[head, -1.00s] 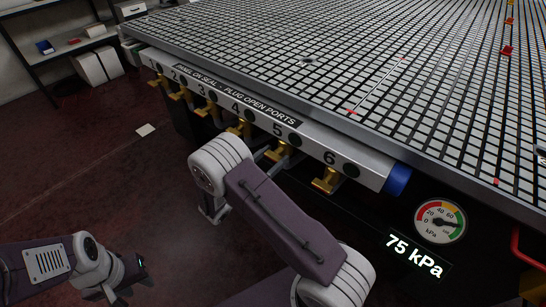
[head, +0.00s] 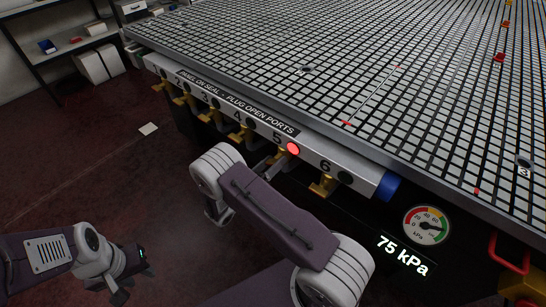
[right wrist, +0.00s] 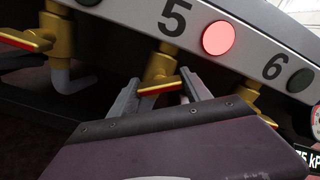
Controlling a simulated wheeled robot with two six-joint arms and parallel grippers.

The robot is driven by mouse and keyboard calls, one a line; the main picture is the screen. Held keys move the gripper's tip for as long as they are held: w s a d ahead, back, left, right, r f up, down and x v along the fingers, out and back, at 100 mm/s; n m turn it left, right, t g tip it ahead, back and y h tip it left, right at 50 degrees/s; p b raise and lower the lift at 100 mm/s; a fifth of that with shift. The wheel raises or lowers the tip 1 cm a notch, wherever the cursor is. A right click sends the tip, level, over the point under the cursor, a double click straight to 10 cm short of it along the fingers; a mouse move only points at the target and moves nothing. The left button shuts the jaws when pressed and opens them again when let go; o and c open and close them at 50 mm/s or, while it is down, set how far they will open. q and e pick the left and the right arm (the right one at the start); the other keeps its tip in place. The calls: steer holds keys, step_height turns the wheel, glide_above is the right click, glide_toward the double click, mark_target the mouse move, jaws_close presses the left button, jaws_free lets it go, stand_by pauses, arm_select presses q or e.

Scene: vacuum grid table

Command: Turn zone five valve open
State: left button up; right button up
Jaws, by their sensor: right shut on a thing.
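The zone five valve has a brass body (right wrist: 161,65) under the number 5 on the manifold rail. Its yellow handle with a red stripe (right wrist: 160,88) lies slightly tilted between my right gripper's fingers. My right gripper (right wrist: 156,90) is shut on that handle; in the head view the gripper (head: 264,167) is partly hidden by my arm. The zone five lamp glows red in the head view (head: 293,148) and right wrist view (right wrist: 218,38). My left gripper (head: 118,291) hangs low at the left, away from the valves; its finger gap is unclear.
The zone six valve (head: 323,186) is right of my right gripper, and the zone four valve (right wrist: 60,40) is left of it. The grid table (head: 330,60) overhangs the rail. A gauge (head: 427,225) stands above a 75 kPa readout (head: 404,250). A red handle (head: 508,252) is at lower right.

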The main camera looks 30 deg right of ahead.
steer(key=n+p, duration=0.1)
steer(key=n, duration=0.1)
steer(key=shift+r+n+p, duration=0.15)
steer(key=shift+n+p, duration=0.15)
steer(key=shift+n, duration=0.1)
steer(key=n+p, duration=0.1)
steer(key=n, duration=0.1)
steer(key=shift+n, duration=0.4)
steer(key=n+p, duration=0.1)
steer(key=n, duration=0.4)
steer(key=shift+f+n, duration=0.2)
steer(key=shift+n, duration=0.3)
steer(key=o, duration=1.4)
steer(key=shift+c, duration=0.2)
